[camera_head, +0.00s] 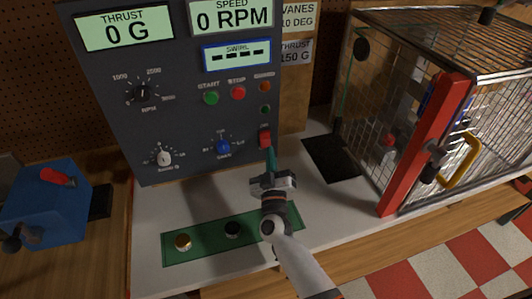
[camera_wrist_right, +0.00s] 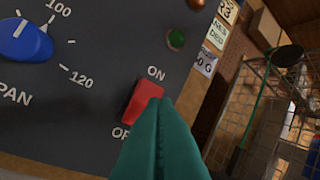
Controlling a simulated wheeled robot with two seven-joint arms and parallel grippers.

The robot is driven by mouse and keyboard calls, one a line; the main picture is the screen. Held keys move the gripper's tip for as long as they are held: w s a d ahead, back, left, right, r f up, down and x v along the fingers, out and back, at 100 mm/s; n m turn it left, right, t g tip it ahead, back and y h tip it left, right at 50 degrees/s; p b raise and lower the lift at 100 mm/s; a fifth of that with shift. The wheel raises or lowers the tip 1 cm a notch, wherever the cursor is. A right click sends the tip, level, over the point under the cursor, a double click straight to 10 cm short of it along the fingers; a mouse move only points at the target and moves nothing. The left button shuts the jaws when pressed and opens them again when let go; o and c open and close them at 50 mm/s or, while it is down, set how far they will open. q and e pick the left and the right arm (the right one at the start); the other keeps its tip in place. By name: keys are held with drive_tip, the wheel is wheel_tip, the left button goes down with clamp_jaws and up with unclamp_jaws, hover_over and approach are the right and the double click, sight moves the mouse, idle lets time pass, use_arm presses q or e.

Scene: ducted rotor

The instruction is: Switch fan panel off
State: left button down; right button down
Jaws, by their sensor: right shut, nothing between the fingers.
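The dark grey fan panel (camera_head: 190,130) stands upright at the back of the bench. Its red rocker switch (camera_head: 264,138) is at the lower right of the panel. In the right wrist view the switch (camera_wrist_right: 141,99) sits between an ON label and a partly hidden OFF label. My right gripper (camera_head: 270,152) is shut and empty, its green fingertips (camera_wrist_right: 163,102) at the switch's lower right edge. They overlap the switch in view; I cannot tell whether they touch. Which way the rocker is tipped is unclear. The displays are lit, reading 0 G and 0 RPM. My left gripper is out of view.
A blue dial (camera_head: 223,146), a green START button (camera_head: 211,98) and a red STOP button (camera_head: 238,93) are on the panel. A wire cage (camera_head: 400,115) with a red post stands at right. A green mat (camera_head: 205,245) lies in front; a blue box (camera_head: 48,205) is at left.

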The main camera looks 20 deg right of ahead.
sight(266, 142)
drive_tip(key=shift+w+f+b, duration=0.3)
drive_tip(key=shift+w+b, duration=0.05)
drive_tip(key=shift+w, duration=0.5)
idle(1.5)
drive_tip(key=shift+w+f, duration=0.2)
drive_tip(key=shift+w, duration=0.2)
drive_tip(key=shift+w+a+f+b, duration=0.1)
drive_tip(key=shift+w+f+b, duration=0.1)
drive_tip(key=shift+w+b, duration=0.2)
idle(0.6)
drive_tip(key=shift+s+r+p, duration=0.2)
drive_tip(key=shift+s+p, duration=0.25)
drive_tip(key=shift+p, duration=0.05)
drive_tip(key=shift+s+r+p, duration=0.2)
drive_tip(key=shift+s+p, duration=0.25)
drive_tip(key=shift+p, duration=0.05)
